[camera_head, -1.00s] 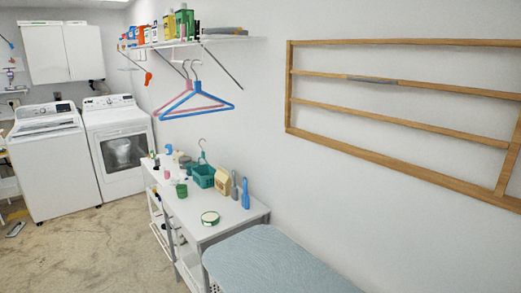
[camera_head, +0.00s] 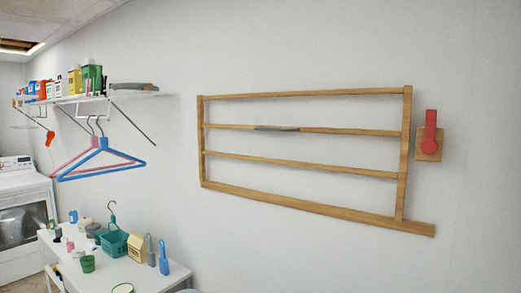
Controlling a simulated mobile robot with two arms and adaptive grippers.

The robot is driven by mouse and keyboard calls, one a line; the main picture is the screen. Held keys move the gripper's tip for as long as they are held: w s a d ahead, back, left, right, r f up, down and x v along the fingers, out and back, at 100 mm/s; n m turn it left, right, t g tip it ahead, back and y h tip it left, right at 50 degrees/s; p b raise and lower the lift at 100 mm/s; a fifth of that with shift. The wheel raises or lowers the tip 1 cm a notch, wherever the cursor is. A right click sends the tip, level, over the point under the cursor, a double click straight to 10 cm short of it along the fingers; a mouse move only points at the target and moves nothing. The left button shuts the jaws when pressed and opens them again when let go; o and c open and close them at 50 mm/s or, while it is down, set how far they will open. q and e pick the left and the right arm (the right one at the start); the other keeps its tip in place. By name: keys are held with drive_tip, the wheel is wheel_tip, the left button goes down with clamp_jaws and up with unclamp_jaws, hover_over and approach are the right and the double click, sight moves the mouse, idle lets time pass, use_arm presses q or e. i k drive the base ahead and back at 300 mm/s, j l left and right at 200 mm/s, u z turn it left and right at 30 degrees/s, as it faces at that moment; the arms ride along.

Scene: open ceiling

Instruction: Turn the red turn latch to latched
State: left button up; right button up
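The red turn latch (camera_head: 430,132) is on the wall at the right of the head view. Its red handle stands upright on a small square wooden plate (camera_head: 429,147), with the rounded, wider end at the bottom. It sits just right of the wooden wall rack and looks apart from it. Neither of my grippers shows in the head view.
A wooden rack (camera_head: 305,205) with several bars hangs on the wall, left of the latch. A shelf (camera_head: 150,94) with bottles and boxes, and hangers (camera_head: 100,172) below it, is at left. A white table (camera_head: 150,275) with small items stands below.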

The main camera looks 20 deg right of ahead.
sight(429, 147)
drive_tip(key=z, duration=1.55)
drive_tip(key=j+u, duration=0.1)
drive_tip(key=j, duration=0.4)
drive_tip(key=k, duration=0.05)
